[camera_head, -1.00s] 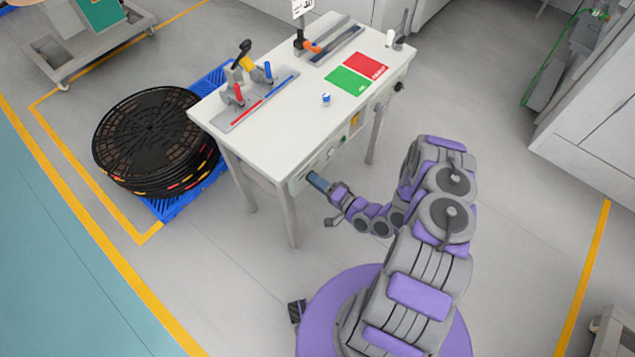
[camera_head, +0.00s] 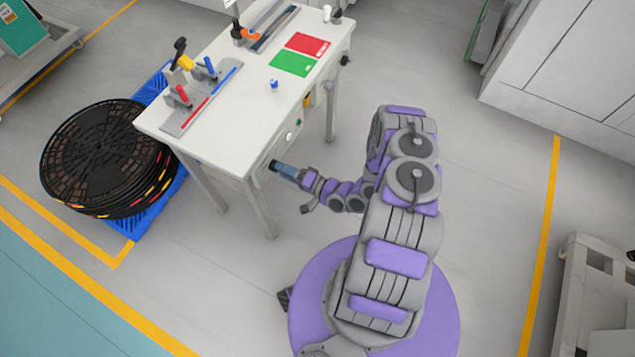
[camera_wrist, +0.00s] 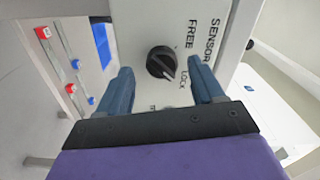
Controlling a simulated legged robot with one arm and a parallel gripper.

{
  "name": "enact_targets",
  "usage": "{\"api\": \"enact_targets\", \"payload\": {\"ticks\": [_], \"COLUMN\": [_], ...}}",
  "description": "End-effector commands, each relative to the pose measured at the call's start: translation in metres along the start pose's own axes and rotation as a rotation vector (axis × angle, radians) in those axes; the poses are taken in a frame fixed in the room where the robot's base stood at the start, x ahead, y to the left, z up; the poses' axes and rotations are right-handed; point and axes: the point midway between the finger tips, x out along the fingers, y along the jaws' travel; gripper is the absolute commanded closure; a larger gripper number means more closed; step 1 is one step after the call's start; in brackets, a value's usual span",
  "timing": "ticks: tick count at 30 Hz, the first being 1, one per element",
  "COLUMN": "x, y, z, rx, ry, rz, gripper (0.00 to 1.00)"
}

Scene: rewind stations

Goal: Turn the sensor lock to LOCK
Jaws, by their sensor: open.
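The sensor lock is a round black knob (camera_wrist: 161,62) on a pale panel (camera_wrist: 150,22) in the wrist view. The printed words SENSOR, FREE and LOCK stand sideways to its right. A pale mark on the knob points to the lower right, towards the word LOCK. My gripper (camera_wrist: 161,68) is open, with one blue-grey finger on each side of the knob's lower part. I see gaps between the fingers and the knob; depth is hard to tell. In the head view, my gripper (camera_head: 277,166) is at the table's front panel and the knob is hidden.
The white table (camera_head: 225,125) carries red and blue clamps (camera_head: 190,90), a green and red mat (camera_head: 300,54) and a small blue-white object (camera_head: 274,85). Black reels (camera_head: 105,155) are stacked on a blue pallet (camera_head: 150,215) at left.

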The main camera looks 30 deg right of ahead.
Motion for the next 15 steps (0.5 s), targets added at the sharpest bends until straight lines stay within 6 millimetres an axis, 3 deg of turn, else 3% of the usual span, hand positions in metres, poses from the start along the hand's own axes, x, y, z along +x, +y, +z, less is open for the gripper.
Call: {"api": "enact_targets", "payload": {"ticks": [15], "x": [-0.078], "y": [0.001], "z": [-0.002], "rx": [0.003], "ry": [0.007], "rz": [0.003], "gripper": [0.33]}}
